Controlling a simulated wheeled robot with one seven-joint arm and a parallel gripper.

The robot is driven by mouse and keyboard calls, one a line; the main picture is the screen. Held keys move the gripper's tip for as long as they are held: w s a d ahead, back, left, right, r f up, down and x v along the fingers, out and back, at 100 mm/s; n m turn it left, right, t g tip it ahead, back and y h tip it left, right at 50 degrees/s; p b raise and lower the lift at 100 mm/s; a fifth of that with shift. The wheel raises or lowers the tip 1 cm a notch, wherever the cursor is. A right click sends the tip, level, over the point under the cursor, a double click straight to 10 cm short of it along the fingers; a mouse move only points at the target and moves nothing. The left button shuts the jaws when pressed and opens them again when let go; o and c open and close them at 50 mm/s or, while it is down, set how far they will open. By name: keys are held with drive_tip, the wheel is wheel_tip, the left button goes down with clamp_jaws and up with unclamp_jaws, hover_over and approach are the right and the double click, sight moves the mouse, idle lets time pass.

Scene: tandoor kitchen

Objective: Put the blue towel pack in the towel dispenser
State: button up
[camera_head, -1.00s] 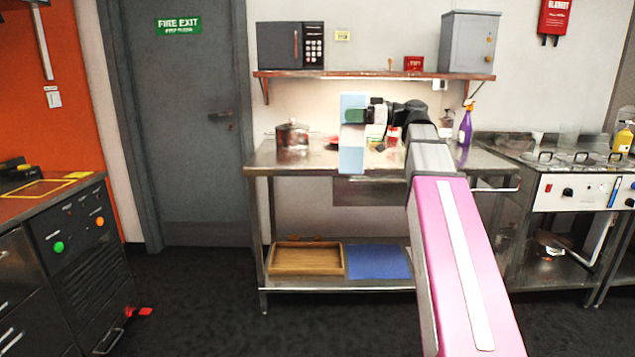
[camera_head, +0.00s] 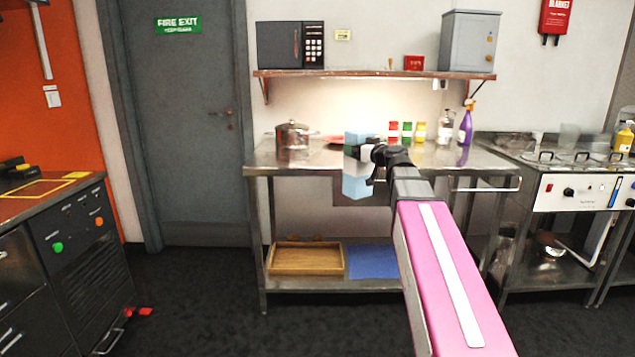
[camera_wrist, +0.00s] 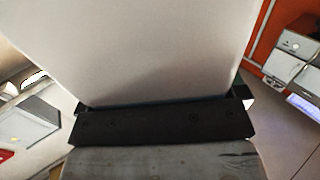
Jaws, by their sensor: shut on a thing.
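The light blue towel pack (camera_head: 356,187) is in my gripper (camera_head: 368,156), held in the air before the steel table. The gripper and a dark part of the wrist cover its middle. In the wrist view the pack (camera_wrist: 160,50) fills the upper middle as a pale block. The black gripper (camera_wrist: 165,124) is shut on its lower edge there. I cannot say for sure which thing is the towel dispenser. A grey cabinet with a yellow knob (camera_head: 470,42) stands on the wall shelf, and a white box (camera_wrist: 293,45) shows by an orange wall at the wrist view's right.
The steel table (camera_head: 310,160) carries a pot (camera_head: 292,135), several small jars and a purple spray bottle (camera_head: 466,124). The wall shelf (camera_head: 375,74) above holds a microwave (camera_head: 290,45). A stove (camera_head: 575,190) stands at right.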

drive_tip(key=w+d+f+m+t+h, duration=0.2)
drive_tip(key=w+d+f+m+h, duration=0.1)
drive_tip(key=h, duration=0.5)
drive_tip(key=w+d+m, duration=0.1)
drive_tip(key=m, duration=0.1)
drive_tip(key=shift+d+f+m+t+h, duration=0.15)
drive_tip(key=shift+d+m+t+h, duration=0.15)
drive_tip(key=shift+d+m+t, duration=0.1)
drive_tip(key=shift+h, duration=0.3)
drive_tip(key=shift+a+r+m, duration=0.1)
drive_tip(key=shift+r+m, duration=0.1)
drive_tip(key=shift+m, duration=0.1)
